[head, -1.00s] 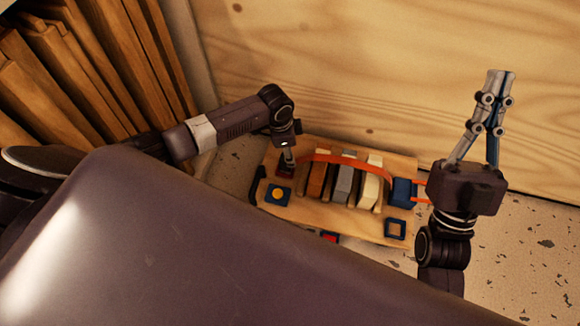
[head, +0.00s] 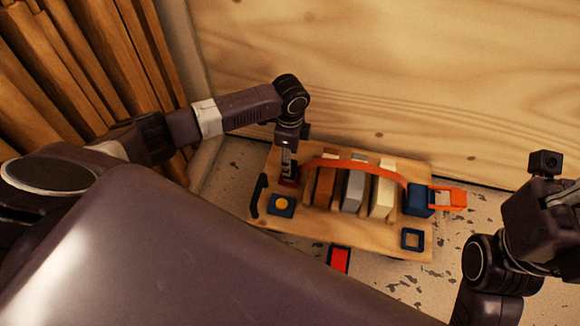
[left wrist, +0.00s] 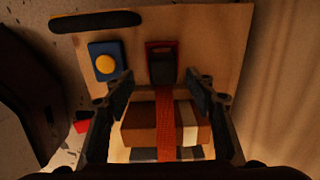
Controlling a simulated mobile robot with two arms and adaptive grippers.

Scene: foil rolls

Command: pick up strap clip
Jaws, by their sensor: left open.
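An orange strap (head: 340,164) arches over several blocks on a wooden board. At its left end is a dark red fitting with a dark block (left wrist: 162,65), probably the strap clip. In the left wrist view my open left gripper (left wrist: 160,88) has one finger on each side of the strap near that fitting; contact cannot be told. In the head view the left gripper (head: 288,165) points down over the fitting and partly hides it. A blue block (head: 419,200) with an orange loop (head: 449,198) is at the strap's right end. My right gripper is mostly cut off at the right edge, its fingertips unseen.
The board (head: 310,220) also carries a blue square with a yellow button (head: 281,206), a blue square frame (head: 412,239) and a dark handle (head: 258,195). A red block (head: 339,259) is at its front edge. A wooden wall stands behind; speckled floor lies to the right.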

